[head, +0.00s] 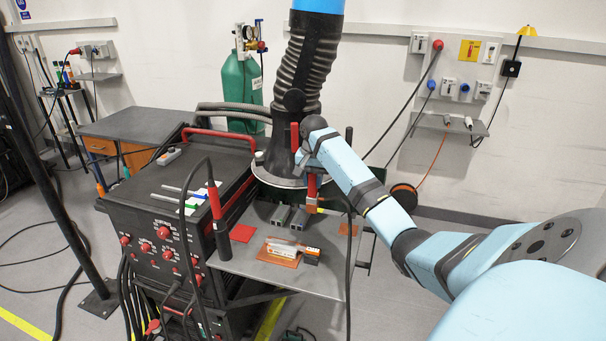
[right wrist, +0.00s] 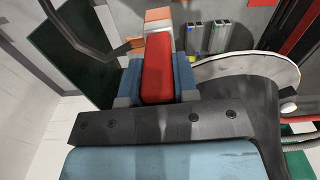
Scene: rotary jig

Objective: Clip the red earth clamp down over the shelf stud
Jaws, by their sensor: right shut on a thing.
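My right gripper (head: 311,170) reaches in from the right over the back of the grey shelf (head: 235,265). It is shut on the red earth clamp (head: 312,186), which hangs below the fingers above the shelf. In the right wrist view the clamp (right wrist: 158,68) sits between the blue-grey fingers, with a copper-coloured part (right wrist: 158,15) at its far end. A dark cable hangs near the gripper. I cannot make out the shelf stud clearly, nor any contact between clamp and shelf. My left gripper is not in view.
Two grey blocks (head: 299,218) stand close to the clamp. A red pad (head: 242,233), an orange-and-white stack (head: 290,250) and a small copper-coloured plate (head: 347,230) lie on the shelf. A dark ribbed hose (head: 300,75) rises behind; a red-and-black torch (head: 215,205) stands at left.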

